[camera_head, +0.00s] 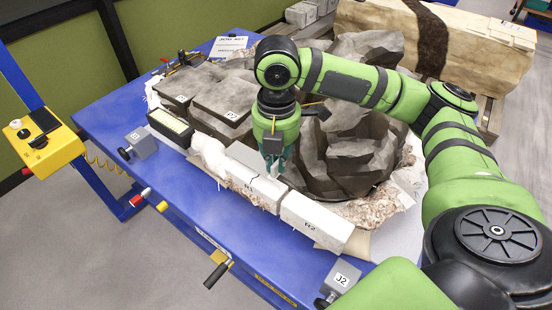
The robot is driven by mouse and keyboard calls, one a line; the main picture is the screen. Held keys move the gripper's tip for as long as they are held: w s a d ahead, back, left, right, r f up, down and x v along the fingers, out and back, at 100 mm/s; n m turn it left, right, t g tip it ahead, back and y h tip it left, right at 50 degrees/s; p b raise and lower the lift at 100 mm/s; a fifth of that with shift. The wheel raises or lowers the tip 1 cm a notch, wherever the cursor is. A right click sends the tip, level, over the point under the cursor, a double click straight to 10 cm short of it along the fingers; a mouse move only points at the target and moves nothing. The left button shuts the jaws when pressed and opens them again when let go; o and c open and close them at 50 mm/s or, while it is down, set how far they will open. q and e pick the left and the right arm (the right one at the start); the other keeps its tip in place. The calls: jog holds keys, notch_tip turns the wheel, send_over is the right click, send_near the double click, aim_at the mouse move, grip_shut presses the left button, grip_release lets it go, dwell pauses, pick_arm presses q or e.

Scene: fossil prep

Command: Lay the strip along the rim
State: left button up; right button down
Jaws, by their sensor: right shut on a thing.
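A rough plaster rim (238,181) runs along the front edge of the dark fossil rock (345,150). White strips lie along this rim. My right gripper (272,166) points down at the rim and is shut on a white strip (266,192), whose label is partly hidden by the fingers. I cannot tell whether this strip touches the rim. Another white strip (318,221) with a label lies to the right, close to the held one. A pale piece (242,154) lies behind the fingers on the left. My left gripper is not in view.
The blue table (185,205) has free room at its front left. Grey numbered clamps (139,143) and (341,279) stand at its edge. A black-framed box (170,127) sits near the left rim. A yellow control box (42,145) is at far left.

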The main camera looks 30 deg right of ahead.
aim_at(276, 172)
notch_tip(276, 172, down, 3)
jog(key=b, duration=0.3)
jog(key=shift+f, duration=1.2)
jog(key=shift+f+p, duration=0.15)
jog(key=shift+p, duration=0.15)
jog(key=c, duration=1.2)
grip_release()
notch_tip(276, 172, up, 12)
jog(key=shift+r, duration=0.1)
